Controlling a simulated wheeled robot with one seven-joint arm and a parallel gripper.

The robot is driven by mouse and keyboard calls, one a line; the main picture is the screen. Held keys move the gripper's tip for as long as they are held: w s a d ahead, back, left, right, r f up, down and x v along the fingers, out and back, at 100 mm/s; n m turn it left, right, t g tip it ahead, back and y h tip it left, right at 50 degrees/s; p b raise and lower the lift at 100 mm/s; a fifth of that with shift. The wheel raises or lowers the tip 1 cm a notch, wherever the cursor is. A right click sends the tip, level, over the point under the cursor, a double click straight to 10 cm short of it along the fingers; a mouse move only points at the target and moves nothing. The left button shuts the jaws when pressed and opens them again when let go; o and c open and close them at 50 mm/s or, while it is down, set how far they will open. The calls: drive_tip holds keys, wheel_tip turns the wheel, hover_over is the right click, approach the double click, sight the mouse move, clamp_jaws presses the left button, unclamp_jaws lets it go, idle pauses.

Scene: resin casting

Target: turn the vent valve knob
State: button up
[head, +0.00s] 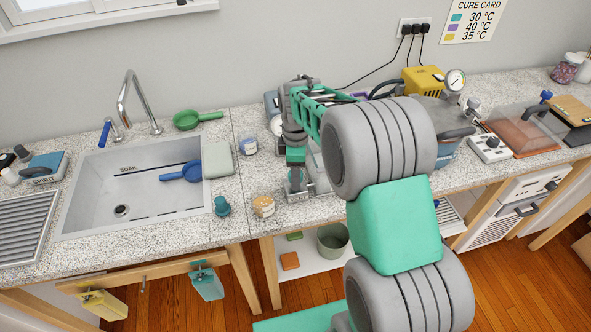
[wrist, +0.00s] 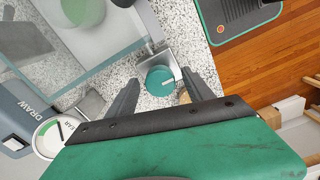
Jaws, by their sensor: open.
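The teal round knob (wrist: 160,80) with a white pointer line shows in the wrist view, beside a grey metal bracket (wrist: 148,36) at the edge of a clear box. My gripper (wrist: 159,88) is open, with one dark finger on each side of the knob. A gap shows by the left finger; whether the right finger touches the knob I cannot tell. In the head view my gripper (head: 296,172) points down at the counter right of the sink; the knob cannot be made out there.
The clear box (wrist: 95,45) holds a green cup (wrist: 82,10). A blue-grey unit marked DRAW (wrist: 20,115) with a dial (wrist: 50,137) stands at left. In the head view a tan-topped jar (head: 263,205) stands left of my gripper, near the counter's front edge.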

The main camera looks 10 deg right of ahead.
clamp_jaws()
idle(0.7)
